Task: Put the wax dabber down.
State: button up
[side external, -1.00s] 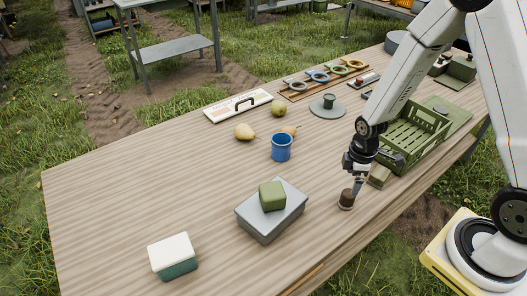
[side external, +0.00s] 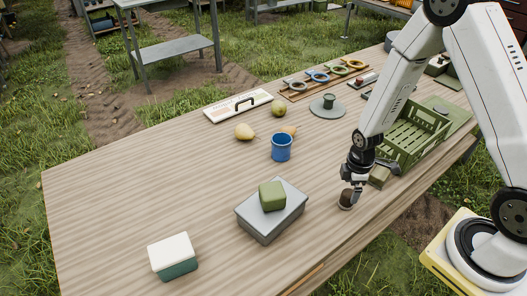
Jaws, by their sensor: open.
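The small dark brown round thing, which looks like the wax dabber (side external: 345,200), stands on the wooden table near its front edge, right of the grey box. My gripper (side external: 355,188) points down just above and beside it, with its jaws open. The fingers partly hide the dabber's upper part. I cannot tell whether a finger still touches it.
A green crate (side external: 414,137) and a small olive block (side external: 379,176) lie close to my gripper on the right. A grey box (side external: 262,224) with a green block (side external: 272,195) stands left. The left tabletop is mostly clear.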

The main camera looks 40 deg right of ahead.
aim_at(349, 193)
jog(key=shift+f, duration=0.1)
jog(key=shift+a+f, duration=0.1)
jog(key=shift+f, duration=2.4)
grip_shut()
jog(key=shift+r, duration=0.15)
jog(key=shift+r, duration=4.9)
